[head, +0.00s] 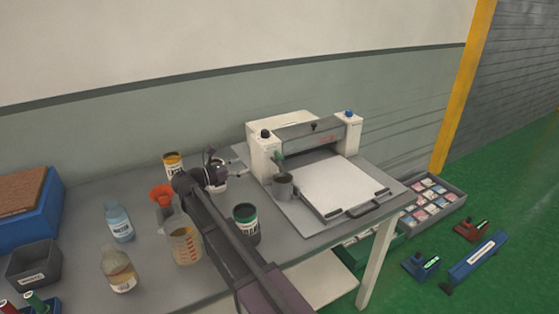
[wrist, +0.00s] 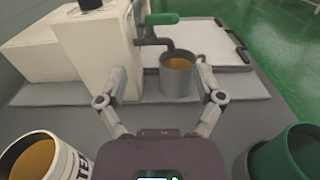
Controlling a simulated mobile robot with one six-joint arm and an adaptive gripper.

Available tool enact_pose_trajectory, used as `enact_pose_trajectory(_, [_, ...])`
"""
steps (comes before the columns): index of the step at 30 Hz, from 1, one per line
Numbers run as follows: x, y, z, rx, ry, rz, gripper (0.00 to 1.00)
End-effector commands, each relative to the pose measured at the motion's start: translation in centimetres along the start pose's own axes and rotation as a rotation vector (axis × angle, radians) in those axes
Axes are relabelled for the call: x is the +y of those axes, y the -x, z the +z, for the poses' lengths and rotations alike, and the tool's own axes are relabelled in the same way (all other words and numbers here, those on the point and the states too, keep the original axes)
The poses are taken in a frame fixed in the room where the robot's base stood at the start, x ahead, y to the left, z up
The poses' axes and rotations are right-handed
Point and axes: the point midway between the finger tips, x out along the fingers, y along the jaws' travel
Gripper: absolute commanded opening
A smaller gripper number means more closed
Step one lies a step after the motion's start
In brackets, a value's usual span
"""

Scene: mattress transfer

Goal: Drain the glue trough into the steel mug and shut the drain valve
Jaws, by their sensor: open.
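The steel mug (head: 283,188) stands at the left front of the white binding machine. In the wrist view the mug (wrist: 170,82) holds amber liquid and sits under the dark drain spout (wrist: 150,41). The drain valve has a green handle (wrist: 162,18), lying roughly level across the wrist view; the handle (head: 279,156) also shows above the mug in the head view. My gripper (wrist: 160,76) is open and empty. Its right finger overlaps the mug's right edge in view; contact is unclear. In the head view my gripper (head: 216,172) is left of the mug. The trough's inside is hidden.
The machine (head: 264,155) stands at the table's right. A green can (head: 246,224) and a yellow-labelled tin (head: 172,162) flank my arm. A jug (head: 186,245), an orange funnel (head: 161,194) and a blue bottle (head: 118,222) stand left. The table (head: 75,230) has bare patches between them.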

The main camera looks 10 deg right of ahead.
Motion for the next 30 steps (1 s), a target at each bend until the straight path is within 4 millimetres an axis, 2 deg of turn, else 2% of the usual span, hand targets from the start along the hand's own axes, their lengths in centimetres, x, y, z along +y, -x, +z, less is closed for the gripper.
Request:
enact_pose_trajectory(11, [-0.1, -0.2, 0.0, 0.001, -0.001, -0.001, 0.86])
enact_pose_trajectory(17, [-0.1, -1.2, 0.0, 0.002, -0.001, -0.003, 0.86])
enact_pose_trajectory(23, [-0.1, -3.4, 0.0, 0.002, -0.001, -0.003, 0.86])
enact_pose_trajectory(30, [-0.1, -7.0, 0.0, 0.002, -0.001, -0.004, 0.86])
